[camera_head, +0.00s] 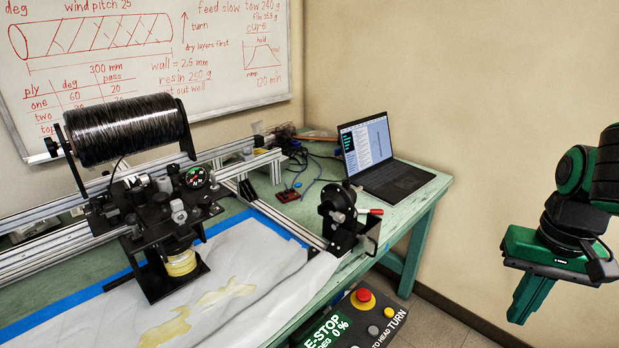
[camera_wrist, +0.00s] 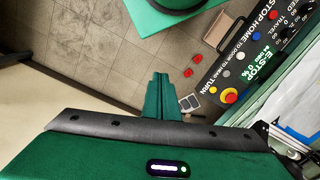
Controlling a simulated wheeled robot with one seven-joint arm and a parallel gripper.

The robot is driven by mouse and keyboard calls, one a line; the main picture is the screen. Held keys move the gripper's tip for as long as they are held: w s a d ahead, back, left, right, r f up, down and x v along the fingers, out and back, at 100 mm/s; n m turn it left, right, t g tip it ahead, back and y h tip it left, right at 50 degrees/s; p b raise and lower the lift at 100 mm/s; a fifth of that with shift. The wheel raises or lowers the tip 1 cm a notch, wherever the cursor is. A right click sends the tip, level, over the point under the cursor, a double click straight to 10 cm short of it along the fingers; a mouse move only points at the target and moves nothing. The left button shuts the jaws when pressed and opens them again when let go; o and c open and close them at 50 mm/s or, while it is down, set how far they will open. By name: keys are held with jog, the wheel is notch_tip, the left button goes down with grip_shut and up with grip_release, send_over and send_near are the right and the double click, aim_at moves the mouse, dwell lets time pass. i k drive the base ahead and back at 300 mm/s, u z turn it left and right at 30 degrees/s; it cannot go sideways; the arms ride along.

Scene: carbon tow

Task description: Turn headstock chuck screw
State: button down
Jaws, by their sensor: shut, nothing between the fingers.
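The headstock (camera_head: 341,217) stands at the right end of the winding rail on the green table. It is a black block with a round chuck and a small crank with a red handle. Its chuck screw is too small to pick out. My gripper (camera_head: 529,299) is green and hangs in the air right of the table, well apart from the headstock. Its fingers are shut and empty. In the wrist view the shut fingers (camera_wrist: 159,92) point over the floor beside the control panel. The headstock is not clearly visible there.
A control panel (camera_head: 345,335) with a red E-stop button stands at the table's front edge. An open laptop (camera_head: 386,165) sits at the back right. A fibre spool (camera_head: 125,128) and carriage stand at the left. The space between table and gripper is free.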

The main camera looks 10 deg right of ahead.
aim_at(338, 217)
jog(key=z, duration=0.3)
jog(key=k, duration=1.1)
jog(key=u, duration=0.35)
jog(key=i, duration=0.5)
jog(key=z, duration=0.05)
